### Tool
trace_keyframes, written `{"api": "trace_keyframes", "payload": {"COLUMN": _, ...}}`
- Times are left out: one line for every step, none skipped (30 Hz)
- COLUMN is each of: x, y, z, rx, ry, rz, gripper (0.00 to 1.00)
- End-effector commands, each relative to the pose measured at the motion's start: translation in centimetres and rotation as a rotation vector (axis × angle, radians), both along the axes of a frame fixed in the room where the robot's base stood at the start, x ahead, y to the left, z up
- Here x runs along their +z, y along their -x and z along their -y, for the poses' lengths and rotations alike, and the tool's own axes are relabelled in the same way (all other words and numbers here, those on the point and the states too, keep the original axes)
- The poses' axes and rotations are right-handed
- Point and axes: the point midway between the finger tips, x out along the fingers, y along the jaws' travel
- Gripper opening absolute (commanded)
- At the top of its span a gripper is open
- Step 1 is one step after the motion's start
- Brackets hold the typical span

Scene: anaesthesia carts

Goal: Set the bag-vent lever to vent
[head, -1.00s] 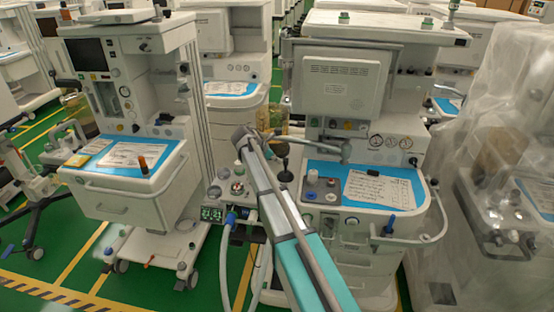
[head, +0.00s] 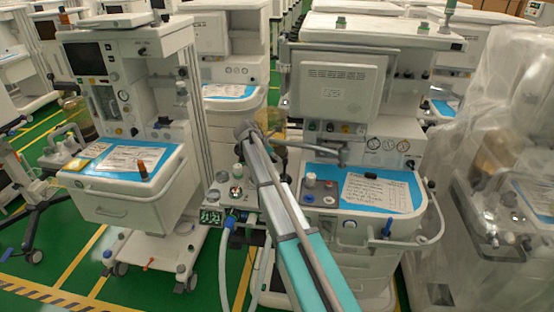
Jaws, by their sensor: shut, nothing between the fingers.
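The bag-vent lever cannot be picked out at this size. A grey absorber block (head: 222,196) with small knobs and a gauge sits at the left side of the middle anaesthesia cart (head: 343,47). A green-lit display (head: 210,217) and hoses are at its lower front. My arm rises from the bottom centre past the block's right side, covering part of the cart's left front. My gripper cannot be made out; the far end of my arm is hidden or blends with the cart's grey pipework.
A second cart (head: 128,200) with a blue-topped drawer stands to the left. A plastic-covered cart (head: 480,130) is close on the right. A rail (head: 425,236) juts from the middle cart's front. Green floor (head: 85,262) shows between the left and middle carts.

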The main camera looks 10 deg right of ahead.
Motion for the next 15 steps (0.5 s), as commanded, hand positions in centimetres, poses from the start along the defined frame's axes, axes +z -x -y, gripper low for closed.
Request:
{"api": "trace_keyframes", "payload": {"x": 0.37, "y": 0.00, "z": 0.02, "rx": 0.000, "ry": 0.000, "rz": 0.000, "gripper": 0.00}}
{"api": "trace_keyframes", "payload": {"x": 0.49, "y": 0.00, "z": 0.03, "rx": 0.000, "ry": 0.000, "rz": 0.000, "gripper": 0.00}}
{"api": "trace_keyframes", "payload": {"x": 0.64, "y": 0.00, "z": 0.03, "rx": 0.000, "ry": 0.000, "rz": 0.000, "gripper": 0.00}}
{"api": "trace_keyframes", "payload": {"x": 0.74, "y": 0.00, "z": 0.04, "rx": 0.000, "ry": 0.000, "rz": 0.000, "gripper": 0.00}}
{"api": "trace_keyframes", "payload": {"x": 0.85, "y": 0.01, "z": 0.04, "rx": -0.001, "ry": 0.000, "rz": 0.001, "gripper": 0.00}}
{"api": "trace_keyframes", "payload": {"x": 0.97, "y": 0.00, "z": 0.05, "rx": -0.001, "ry": 0.000, "rz": 0.001, "gripper": 0.00}}
{"api": "trace_keyframes", "payload": {"x": 1.06, "y": 0.01, "z": 0.05, "rx": -0.001, "ry": 0.000, "rz": 0.001, "gripper": 0.00}}
{"api": "trace_keyframes", "payload": {"x": 1.12, "y": 0.01, "z": 0.05, "rx": -0.001, "ry": 0.000, "rz": 0.001, "gripper": 0.00}}
{"api": "trace_keyframes", "payload": {"x": 1.19, "y": 0.01, "z": 0.07, "rx": -0.001, "ry": 0.000, "rz": 0.001, "gripper": 0.00}}
{"api": "trace_keyframes", "payload": {"x": 1.23, "y": 0.00, "z": 0.07, "rx": -0.001, "ry": 0.000, "rz": 0.001, "gripper": 0.00}}
{"api": "trace_keyframes", "payload": {"x": 1.24, "y": 0.01, "z": 0.07, "rx": -0.001, "ry": 0.000, "rz": 0.001, "gripper": 0.00}}
{"api": "trace_keyframes", "payload": {"x": 1.26, "y": 0.00, "z": 0.09, "rx": -0.001, "ry": 0.000, "rz": 0.001, "gripper": 0.00}}
{"api": "trace_keyframes", "payload": {"x": 1.26, "y": 0.00, "z": 0.09, "rx": -0.001, "ry": 0.000, "rz": 0.001, "gripper": 0.00}}
{"api": "trace_keyframes", "payload": {"x": 1.24, "y": 0.01, "z": 0.09, "rx": -0.001, "ry": 0.000, "rz": 0.000, "gripper": 0.00}}
{"api": "trace_keyframes", "payload": {"x": 1.23, "y": 0.01, "z": 0.10, "rx": -0.001, "ry": 0.000, "rz": 0.000, "gripper": 0.00}}
